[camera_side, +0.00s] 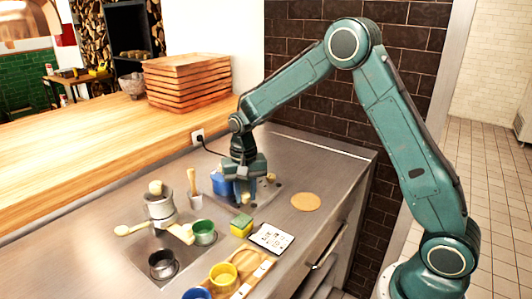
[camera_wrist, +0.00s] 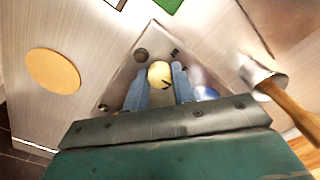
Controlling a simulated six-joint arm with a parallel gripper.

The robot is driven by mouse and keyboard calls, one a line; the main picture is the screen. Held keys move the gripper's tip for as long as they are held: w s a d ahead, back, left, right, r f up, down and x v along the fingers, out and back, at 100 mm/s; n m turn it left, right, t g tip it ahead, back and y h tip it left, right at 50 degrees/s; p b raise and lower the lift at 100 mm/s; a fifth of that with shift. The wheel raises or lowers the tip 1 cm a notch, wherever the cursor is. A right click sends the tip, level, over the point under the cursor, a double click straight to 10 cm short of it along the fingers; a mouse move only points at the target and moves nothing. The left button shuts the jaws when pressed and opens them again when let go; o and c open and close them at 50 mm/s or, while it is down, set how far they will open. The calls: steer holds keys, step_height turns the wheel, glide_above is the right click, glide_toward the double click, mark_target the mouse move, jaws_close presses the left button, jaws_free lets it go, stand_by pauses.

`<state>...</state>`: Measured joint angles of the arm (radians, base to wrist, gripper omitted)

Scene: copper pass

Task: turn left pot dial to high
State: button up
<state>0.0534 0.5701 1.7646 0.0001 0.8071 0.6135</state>
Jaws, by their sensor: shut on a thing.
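My gripper (camera_side: 243,193) points down over the grey hob plate (camera_side: 266,192) at the back of the steel counter. In the wrist view its two blue fingers (camera_wrist: 160,84) are shut on a round cream dial (camera_wrist: 158,74) with a dark mark. I cannot tell for sure whether this is the left pot dial, or its setting. A blue pot (camera_side: 220,184) stands beside the gripper, partly hidden by it.
A round cork mat (camera_side: 306,202) lies right of the plate.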

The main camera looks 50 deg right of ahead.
mark_target(245, 195)
steer(key=m, duration=0.7)
stand_by(0.4)
steer(key=o, duration=1)
steer(key=shift+r, duration=0.1)
step_height(245, 195, up, 14)
stand_by(0.4)
